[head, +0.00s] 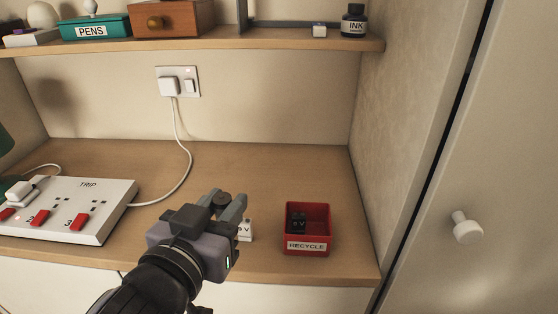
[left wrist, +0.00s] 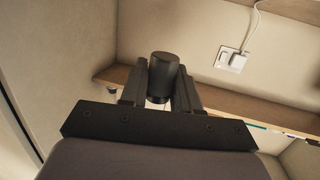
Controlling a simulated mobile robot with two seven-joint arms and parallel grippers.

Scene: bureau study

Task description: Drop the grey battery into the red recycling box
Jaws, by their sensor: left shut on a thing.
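My left gripper (head: 228,204) is shut on a dark grey cylinder, the grey battery (head: 222,198), and holds it above the desk, left of the red box. In the left wrist view the grey battery (left wrist: 163,76) stands out between the two fingers of the left gripper (left wrist: 161,92). My right gripper is not in view.
A shelf (head: 200,44) overhangs the desk. The desk behind the box is clear.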

